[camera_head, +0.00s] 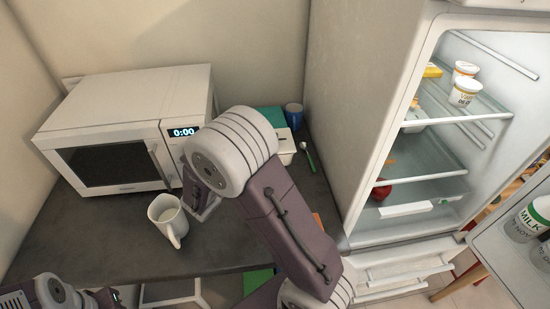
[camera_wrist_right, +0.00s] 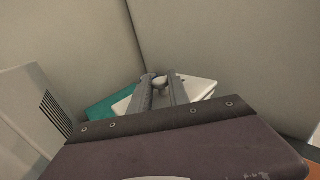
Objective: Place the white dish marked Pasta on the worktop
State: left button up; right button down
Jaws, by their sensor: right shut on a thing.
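A white dish (camera_head: 286,148) shows at the back of the worktop (camera_head: 110,235), right of the microwave, partly hidden by my right arm. No lettering on it is readable. In the right wrist view, the fingers of my right gripper (camera_wrist_right: 162,88) are shut on a small pale knob-like part (camera_wrist_right: 160,81), in front of a white surface (camera_wrist_right: 199,86) that appears to be the dish. I cannot tell whether the dish is lifted.
A teal item (camera_head: 270,117), a blue cup (camera_head: 294,115) and a green spoon (camera_head: 308,157) are near the dish. The open fridge (camera_head: 375,110) bounds the right. The front-left worktop is clear.

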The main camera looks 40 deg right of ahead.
jog(key=shift+s+a+r, duration=0.25)
jog(key=shift+a+r, duration=0.05)
notch_tip(320, 180, down, 6)
jog(key=shift+w+b, duration=0.15)
jog(key=shift+b, duration=0.35)
jog(key=f, duration=0.3)
jog(key=shift+s+f+b, duration=0.2)
jog(key=shift+b, duration=0.2)
jog(key=shift+w+f, duration=0.15)
jog(key=shift+f, duration=0.2)
jog(key=shift+f, duration=0.1)
jog(key=c, duration=1.2)
grip_release()
jog(key=shift+c, duration=0.2)
